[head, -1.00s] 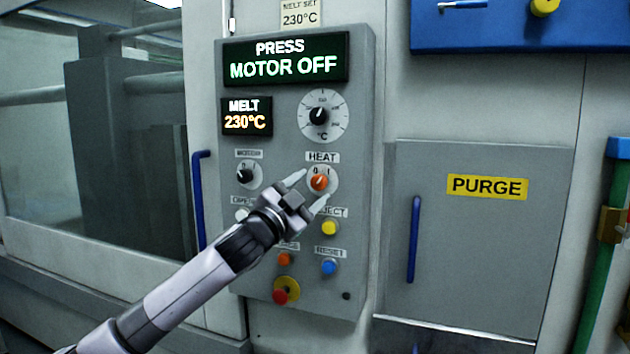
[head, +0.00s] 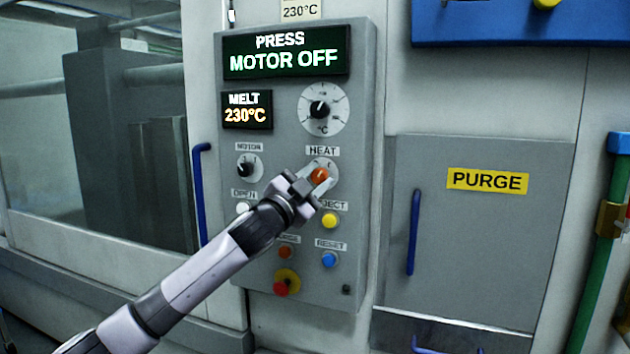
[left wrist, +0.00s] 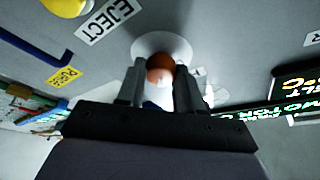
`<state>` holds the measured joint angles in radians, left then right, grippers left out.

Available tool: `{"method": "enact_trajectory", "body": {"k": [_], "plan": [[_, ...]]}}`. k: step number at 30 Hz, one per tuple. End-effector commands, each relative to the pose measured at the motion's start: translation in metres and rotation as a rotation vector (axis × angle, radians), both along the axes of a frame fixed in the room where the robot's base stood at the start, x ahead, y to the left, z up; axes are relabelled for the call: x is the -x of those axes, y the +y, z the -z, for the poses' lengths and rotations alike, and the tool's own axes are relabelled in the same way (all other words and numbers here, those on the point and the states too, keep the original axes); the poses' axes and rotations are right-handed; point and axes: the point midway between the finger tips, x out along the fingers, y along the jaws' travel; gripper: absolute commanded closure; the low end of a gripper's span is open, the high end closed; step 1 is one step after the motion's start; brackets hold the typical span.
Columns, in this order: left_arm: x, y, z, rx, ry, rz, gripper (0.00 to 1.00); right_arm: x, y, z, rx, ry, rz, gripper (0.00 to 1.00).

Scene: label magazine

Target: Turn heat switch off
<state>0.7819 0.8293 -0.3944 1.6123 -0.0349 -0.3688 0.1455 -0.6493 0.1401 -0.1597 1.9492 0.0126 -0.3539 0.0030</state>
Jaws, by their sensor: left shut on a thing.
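The heat switch (head: 319,176) is an orange knob on a pale round plate under the HEAT label, on the grey control panel (head: 362,120). My left gripper (head: 318,178) is at the knob, with a finger on either side, shut on it. In the left wrist view the knob (left wrist: 162,68) sits between the fingertips of the left gripper (left wrist: 160,82). The fingers hide part of the knob's plate and markings, so I cannot tell its exact setting. My right gripper is not in view.
The black motor switch (head: 247,168) is left of the heat switch. The yellow eject button (head: 330,220) is just below it, and the temperature dial (head: 320,109) above. Orange, blue and red buttons sit lower. A purge door (head: 480,240) with a blue handle is to the right.

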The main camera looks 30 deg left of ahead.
Motion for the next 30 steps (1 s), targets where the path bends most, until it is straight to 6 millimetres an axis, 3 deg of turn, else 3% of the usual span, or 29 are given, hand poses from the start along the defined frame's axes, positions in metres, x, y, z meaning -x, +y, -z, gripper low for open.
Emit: {"method": "enact_trajectory", "body": {"k": [11, 30], "plan": [[0.000, -0.001, 0.004, 0.159, -0.037, 0.002, 0.95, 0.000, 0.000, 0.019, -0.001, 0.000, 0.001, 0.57], [-0.001, -0.004, 0.003, 0.740, -0.174, 0.001, 0.95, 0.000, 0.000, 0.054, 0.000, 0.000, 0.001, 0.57]]}}
